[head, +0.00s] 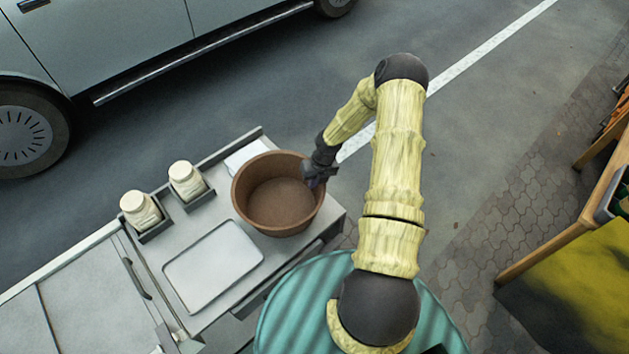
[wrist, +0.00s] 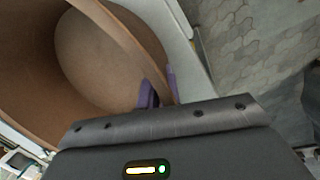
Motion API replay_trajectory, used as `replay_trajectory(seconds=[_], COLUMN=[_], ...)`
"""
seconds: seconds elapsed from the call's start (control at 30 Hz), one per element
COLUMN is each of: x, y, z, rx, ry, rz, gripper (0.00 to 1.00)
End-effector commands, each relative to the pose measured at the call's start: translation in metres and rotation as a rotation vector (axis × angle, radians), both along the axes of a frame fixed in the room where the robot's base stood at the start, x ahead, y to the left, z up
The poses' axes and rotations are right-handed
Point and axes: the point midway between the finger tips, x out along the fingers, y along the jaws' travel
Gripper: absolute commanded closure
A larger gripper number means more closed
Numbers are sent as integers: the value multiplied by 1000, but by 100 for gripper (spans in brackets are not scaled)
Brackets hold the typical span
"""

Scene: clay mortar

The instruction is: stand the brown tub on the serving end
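The brown tub (head: 276,205) is upright at the right end of the grey cart top in the head view, over or on that end; I cannot tell if its base touches. It is empty inside. My gripper (head: 318,174) is at the tub's right rim. In the wrist view the tub (wrist: 95,60) fills the upper left, and the purple fingertips of my gripper (wrist: 160,88) stand on either side of its wall, close against it. The serving end (head: 332,215) shows as a bare grey corner right of the tub.
A white tray (head: 213,264) lies on the cart left of the tub. Two cream jars (head: 186,181) (head: 141,210) stand in grey holders behind it. A white flat piece (head: 246,156) lies partly behind the tub. A parked car (head: 130,45) is beyond the cart.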

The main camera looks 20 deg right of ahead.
Motion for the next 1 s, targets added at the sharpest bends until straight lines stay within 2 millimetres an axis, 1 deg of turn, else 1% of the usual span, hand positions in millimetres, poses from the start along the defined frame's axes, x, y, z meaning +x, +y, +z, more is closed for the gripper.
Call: replay_trajectory(seconds=[0.1,0.13,0.2,0.23,0.5,0.67,0.83,1.0], x=[0,0,0,0,0,0,-2,-5], y=[0,0,0,0,0,-2,-7,-13], z=[-2,-2,-2,-2,-1,5,27,60], rx=[1,0,0,0,0,0,-1,-1], ry=[-1,0,0,0,0,-2,-2,-3], rz=[0,0,0,0,0,-1,-4,-5], gripper=[100,92,78,74,74,74,74,74])
